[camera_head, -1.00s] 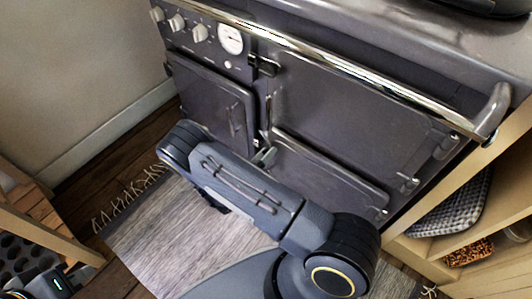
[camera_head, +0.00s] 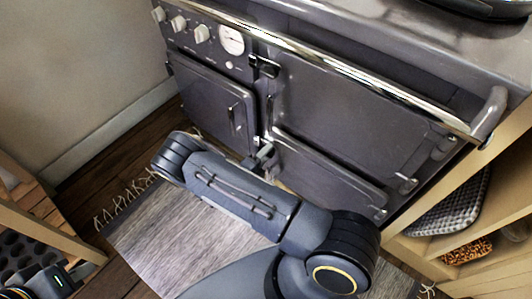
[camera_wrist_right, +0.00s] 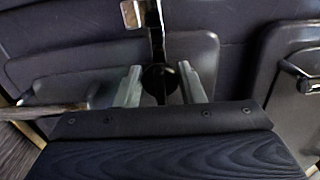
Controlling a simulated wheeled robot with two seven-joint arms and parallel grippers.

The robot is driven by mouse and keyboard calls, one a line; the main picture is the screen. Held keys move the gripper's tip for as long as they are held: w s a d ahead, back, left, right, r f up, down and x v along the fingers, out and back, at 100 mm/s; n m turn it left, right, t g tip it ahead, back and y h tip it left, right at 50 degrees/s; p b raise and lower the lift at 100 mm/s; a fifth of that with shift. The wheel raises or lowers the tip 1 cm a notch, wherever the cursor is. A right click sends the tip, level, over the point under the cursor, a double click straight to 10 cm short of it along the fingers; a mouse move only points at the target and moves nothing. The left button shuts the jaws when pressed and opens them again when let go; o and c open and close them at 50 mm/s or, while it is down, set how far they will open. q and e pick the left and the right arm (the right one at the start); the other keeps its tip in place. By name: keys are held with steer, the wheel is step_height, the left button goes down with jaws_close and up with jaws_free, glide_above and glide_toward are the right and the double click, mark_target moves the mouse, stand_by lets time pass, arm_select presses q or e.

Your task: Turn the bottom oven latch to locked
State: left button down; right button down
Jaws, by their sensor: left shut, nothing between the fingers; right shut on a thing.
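The bottom oven latch shows in the right wrist view as a dark round pivot (camera_wrist_right: 158,80) with a thin bright lever, at the edge of the lower oven door (camera_wrist_right: 110,52). My right gripper (camera_wrist_right: 160,88) has one finger on each side of it and is shut on the latch. In the head view this gripper (camera_head: 263,156) is at the left edge of the lower right oven door (camera_head: 325,172), and my forearm hides the floor below it. The lever's exact angle is hard to tell. My left gripper (camera_head: 45,284) is partly visible at the bottom left, away from the oven, shut and empty.
A steel rail (camera_head: 350,68) runs along the oven front, above the doors. The left oven door (camera_head: 210,100) has a vertical handle. Wooden shelves (camera_head: 490,215) stand at the right, and a wooden rack (camera_head: 40,230) at the left.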

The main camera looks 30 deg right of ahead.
steer(key=shift+w+n, duration=0.1)
steer(key=shift+n, duration=0.2)
steer(key=c, duration=0.9)
jaws_free()
steer(key=shift+c, duration=0.2)
steer(key=p+v, duration=0.1)
steer(key=v, duration=0.7)
steer(key=shift+d, duration=0.1)
